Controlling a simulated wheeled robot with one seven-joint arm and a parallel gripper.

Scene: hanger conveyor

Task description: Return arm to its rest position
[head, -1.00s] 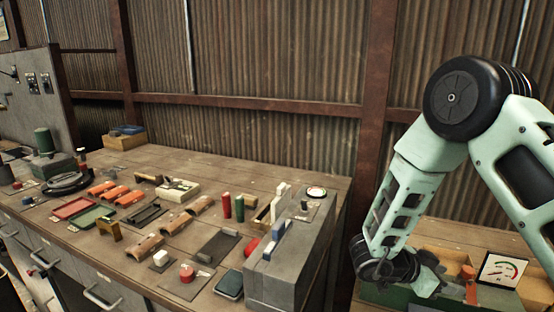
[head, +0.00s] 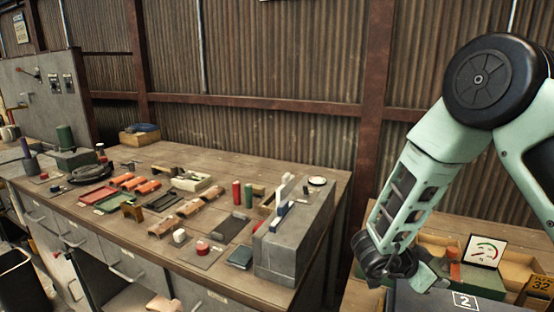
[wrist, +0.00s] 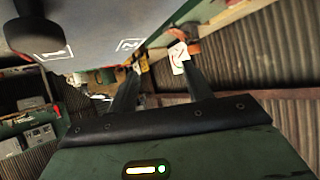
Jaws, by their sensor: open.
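My arm, pale green with black joints, comes in from the right of the head view and bends down at its elbow. My gripper (head: 428,274) hangs at its lower end, in front of the wooden box on the right-hand bench; its fingertips are hard to make out there. In the wrist view my gripper (wrist: 158,78) shows two dark fingers standing apart with nothing held between them.
A dark grey box labelled 2 (head: 440,300) is close below my gripper. A wooden box (head: 513,276) and a gauge card (head: 485,251) are behind it. The workbench (head: 100,215) at left carries several tools and parts.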

